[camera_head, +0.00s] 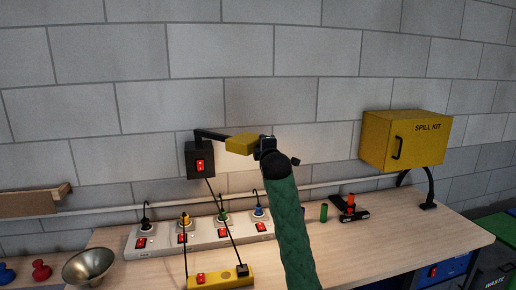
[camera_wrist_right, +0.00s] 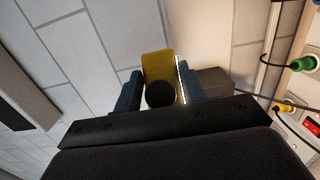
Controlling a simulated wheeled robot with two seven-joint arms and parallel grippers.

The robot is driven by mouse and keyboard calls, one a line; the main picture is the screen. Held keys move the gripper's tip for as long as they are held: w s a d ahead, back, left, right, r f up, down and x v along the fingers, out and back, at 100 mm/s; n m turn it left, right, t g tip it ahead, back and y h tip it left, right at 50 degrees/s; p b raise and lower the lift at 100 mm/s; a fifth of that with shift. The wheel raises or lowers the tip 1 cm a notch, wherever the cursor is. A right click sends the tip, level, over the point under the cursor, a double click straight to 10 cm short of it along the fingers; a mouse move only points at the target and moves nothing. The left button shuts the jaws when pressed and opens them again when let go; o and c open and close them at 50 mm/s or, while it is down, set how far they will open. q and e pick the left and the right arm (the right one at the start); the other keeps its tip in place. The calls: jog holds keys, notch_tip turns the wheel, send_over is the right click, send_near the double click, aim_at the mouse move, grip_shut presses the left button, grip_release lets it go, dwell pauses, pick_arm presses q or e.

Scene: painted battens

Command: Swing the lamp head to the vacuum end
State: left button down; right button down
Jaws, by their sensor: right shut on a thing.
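The yellow lamp head (camera_head: 242,145) sits at the end of a black arm (camera_head: 212,135) that comes out from a black wall box with a red switch (camera_head: 200,162). My right gripper (camera_head: 262,144) is at the right end of the lamp head, my green-sleeved arm rising from below. In the right wrist view the two blue-grey fingers of the gripper (camera_wrist_right: 160,88) are on both sides of the yellow lamp head (camera_wrist_right: 158,64), shut on it. A round black knob (camera_wrist_right: 160,94) shows between them. No end marked vacuum can be read. My left gripper is out of view.
A white power strip (camera_head: 150,250) with several plugs stands on the wooden bench (camera_head: 400,225) below. A yellow switch block (camera_head: 220,282) is in front. The yellow spill kit cabinet (camera_head: 404,140) hangs at right; wall between is clear.

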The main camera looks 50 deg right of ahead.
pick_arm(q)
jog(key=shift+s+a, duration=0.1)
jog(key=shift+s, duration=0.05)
pick_arm(e)
jog(key=shift+w+d+f+n+y, duration=0.15)
jog(key=shift+d+n+y, duration=0.15)
jog(key=shift+d, duration=0.4)
jog(key=c, duration=1.1)
grip_release()
jog(key=shift+w, duration=0.1)
jog(key=shift+c, duration=0.2)
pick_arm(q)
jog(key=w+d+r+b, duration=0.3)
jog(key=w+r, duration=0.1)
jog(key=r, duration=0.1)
pick_arm(e)
jog(key=v, duration=0.7)
jog(key=shift+s, duration=0.35)
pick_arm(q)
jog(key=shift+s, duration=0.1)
pick_arm(e)
jog(key=shift+a+f, duration=0.1)
